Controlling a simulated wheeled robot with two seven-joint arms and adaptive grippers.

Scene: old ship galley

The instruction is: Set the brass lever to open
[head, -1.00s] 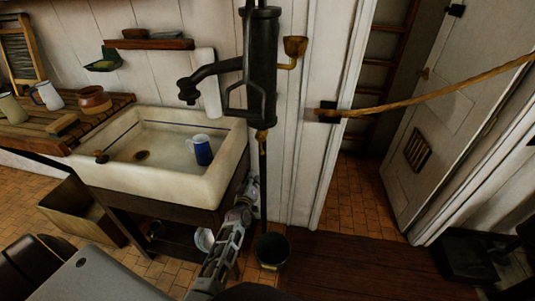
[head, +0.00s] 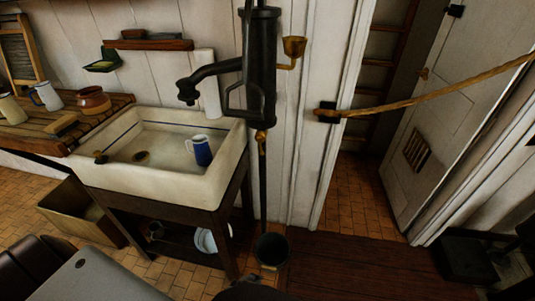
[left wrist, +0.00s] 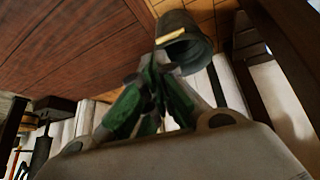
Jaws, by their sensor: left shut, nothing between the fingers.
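A brass lever (head: 262,146) sits on the brass fitting under the black hand pump (head: 261,65), above the thin dark pipe. It appears to hang down along the pipe; its exact setting is too small to tell. My left gripper does not show clearly in the head view. In the left wrist view my left gripper (left wrist: 156,62) is shut and empty, its green and grey fingers together. Its tips point toward the dark bucket (left wrist: 187,38). The lever is not seen in the left wrist view. My right gripper is not in view.
The white sink (head: 110,185) with a blue mug (head: 201,150) stands left of the pump. The bucket (head: 271,252) is on the floor below the pump. A rope (head: 420,98) runs across the doorway at right.

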